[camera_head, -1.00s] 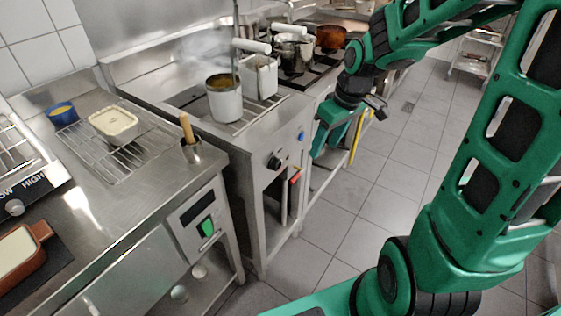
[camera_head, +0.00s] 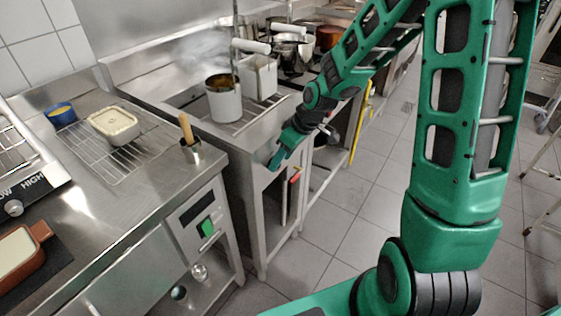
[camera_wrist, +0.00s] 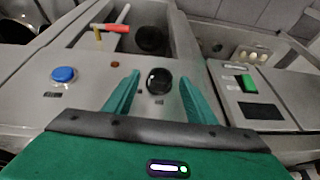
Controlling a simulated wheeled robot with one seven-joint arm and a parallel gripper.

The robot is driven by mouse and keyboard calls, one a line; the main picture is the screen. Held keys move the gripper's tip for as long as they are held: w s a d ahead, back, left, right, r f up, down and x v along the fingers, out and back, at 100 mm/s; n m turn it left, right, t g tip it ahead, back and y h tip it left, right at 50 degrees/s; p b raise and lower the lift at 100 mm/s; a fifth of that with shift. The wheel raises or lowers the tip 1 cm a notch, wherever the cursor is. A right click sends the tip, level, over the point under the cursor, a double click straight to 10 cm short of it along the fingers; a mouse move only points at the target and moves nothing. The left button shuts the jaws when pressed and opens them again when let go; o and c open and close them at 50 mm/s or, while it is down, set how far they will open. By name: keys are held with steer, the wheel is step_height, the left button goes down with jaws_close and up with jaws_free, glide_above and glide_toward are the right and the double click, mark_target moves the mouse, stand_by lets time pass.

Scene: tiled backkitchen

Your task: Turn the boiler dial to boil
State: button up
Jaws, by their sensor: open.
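The boiler dial (camera_wrist: 159,81) is a round black knob on the steel front panel, in the middle of the wrist view. My gripper (camera_wrist: 160,76) is open, with one green finger on each side of the dial. I cannot tell whether the fingertips touch it. In the head view my gripper (camera_head: 274,163) is at the boiler's front panel and hides the dial. The boiler (camera_head: 246,128) has a steaming white pot in its top. The dial's marking is too small to read.
A blue button (camera_wrist: 63,75) and a small orange-brown lamp (camera_wrist: 115,64) sit left of the dial in the wrist view. A red-handled thing (camera_wrist: 110,28) is above. A green switch (camera_wrist: 247,84) is on the neighbouring counter unit. The tiled floor (camera_head: 355,215) is clear.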

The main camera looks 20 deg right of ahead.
steer(key=shift+x, duration=1.1)
steer(key=shift+c, duration=0.2)
